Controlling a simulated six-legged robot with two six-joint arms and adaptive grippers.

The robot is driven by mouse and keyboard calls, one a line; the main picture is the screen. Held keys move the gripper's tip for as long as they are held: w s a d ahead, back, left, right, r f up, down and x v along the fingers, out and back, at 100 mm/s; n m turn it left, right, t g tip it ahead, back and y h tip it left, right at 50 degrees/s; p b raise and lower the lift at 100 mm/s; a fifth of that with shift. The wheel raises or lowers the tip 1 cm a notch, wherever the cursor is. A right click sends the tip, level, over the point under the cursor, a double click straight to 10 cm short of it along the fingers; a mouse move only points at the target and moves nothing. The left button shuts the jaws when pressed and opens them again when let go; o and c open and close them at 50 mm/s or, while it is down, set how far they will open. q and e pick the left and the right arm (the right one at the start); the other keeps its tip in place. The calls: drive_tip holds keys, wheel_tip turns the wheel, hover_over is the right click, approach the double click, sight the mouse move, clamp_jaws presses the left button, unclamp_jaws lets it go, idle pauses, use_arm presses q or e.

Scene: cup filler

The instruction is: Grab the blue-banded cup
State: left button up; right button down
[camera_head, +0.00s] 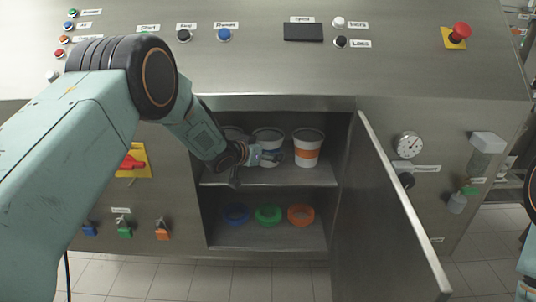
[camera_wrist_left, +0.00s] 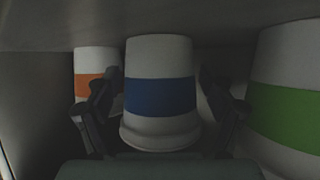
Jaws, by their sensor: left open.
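The blue-banded cup (camera_wrist_left: 160,97) is white with a wide blue band and fills the middle of the left wrist view. In the head view it is the middle cup (camera_head: 268,136) on the cabinet's upper shelf, its lower part hidden by my gripper. My left gripper (camera_head: 266,157) reaches into the cabinet at this cup. In the wrist view its open fingers (camera_wrist_left: 161,100) stand on either side of the cup; I cannot tell whether they touch it. My right gripper is out of view.
An orange-banded cup (camera_head: 307,153) stands right of the middle cup. A green-banded cup (camera_wrist_left: 292,100) is close on the other side, partly hidden in the head view. Coloured rings (camera_head: 268,215) lie on the lower shelf. The open cabinet door (camera_head: 385,215) bounds the right side.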

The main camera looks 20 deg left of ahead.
use_arm(q)
drive_tip(key=shift+w+d+f, duration=0.25)
drive_tip(key=shift+w+f, duration=0.05)
drive_tip(key=shift+w, duration=0.3)
drive_tip(key=shift+c, duration=0.3)
drive_tip(key=c, duration=0.9)
drive_tip(key=shift+o, duration=0.2)
drive_tip(key=shift+s, duration=0.1)
